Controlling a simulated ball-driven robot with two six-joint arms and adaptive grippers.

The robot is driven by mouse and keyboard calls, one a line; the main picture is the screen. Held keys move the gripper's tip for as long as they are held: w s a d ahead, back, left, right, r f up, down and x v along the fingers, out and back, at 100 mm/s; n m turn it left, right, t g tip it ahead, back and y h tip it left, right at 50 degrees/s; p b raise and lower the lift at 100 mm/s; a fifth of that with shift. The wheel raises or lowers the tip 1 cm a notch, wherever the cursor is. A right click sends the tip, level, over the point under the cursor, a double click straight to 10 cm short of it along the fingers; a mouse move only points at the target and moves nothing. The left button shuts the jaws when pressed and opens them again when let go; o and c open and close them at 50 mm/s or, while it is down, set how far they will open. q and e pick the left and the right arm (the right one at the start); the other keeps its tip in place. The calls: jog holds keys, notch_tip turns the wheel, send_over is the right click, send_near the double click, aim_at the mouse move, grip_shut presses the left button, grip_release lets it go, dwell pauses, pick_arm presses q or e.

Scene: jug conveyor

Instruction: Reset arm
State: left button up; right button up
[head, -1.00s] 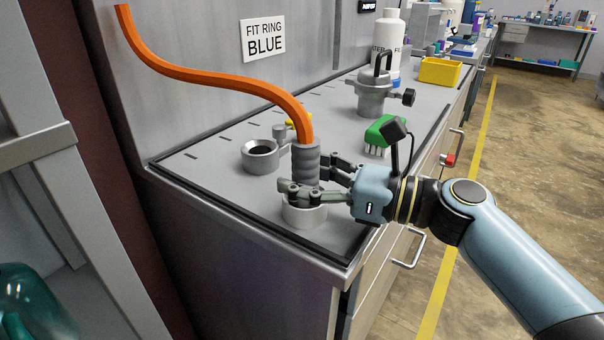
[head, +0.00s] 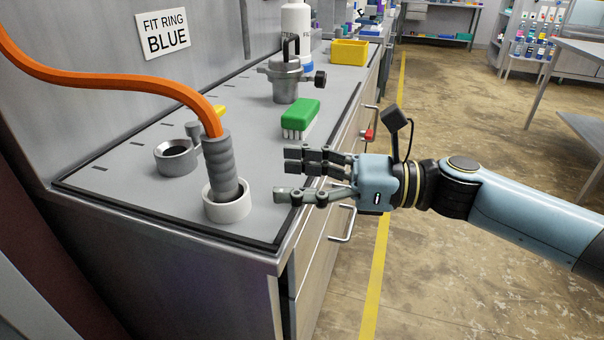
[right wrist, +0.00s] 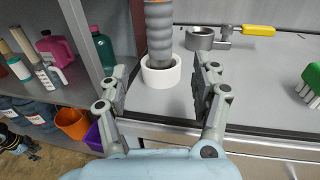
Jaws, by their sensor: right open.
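My right gripper (head: 297,178) is open and empty in the head view, to the right of the hose and over the counter's front edge. Its two fingers also show in the right wrist view (right wrist: 160,92), spread apart with the hose end beyond them. The orange hose (head: 120,82) ends in a ribbed grey grip (head: 219,165), which stands slightly tilted in a white ring-shaped holder (head: 228,206) on the counter. The grip also shows in the right wrist view (right wrist: 159,35), above the white holder (right wrist: 161,74). My left gripper is not in view.
The grey counter (head: 130,215) also bears a metal ring fitting (head: 176,158), a green brush (head: 301,116), a lidded metal pot (head: 286,82) and a yellow bin (head: 350,52). A "FIT RING BLUE" sign (head: 163,32) hangs behind. Floor (head: 460,270) at right is open.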

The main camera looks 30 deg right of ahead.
jog(key=shift+s+d, duration=0.3)
jog(key=shift+d, duration=0.05)
dwell(0.3)
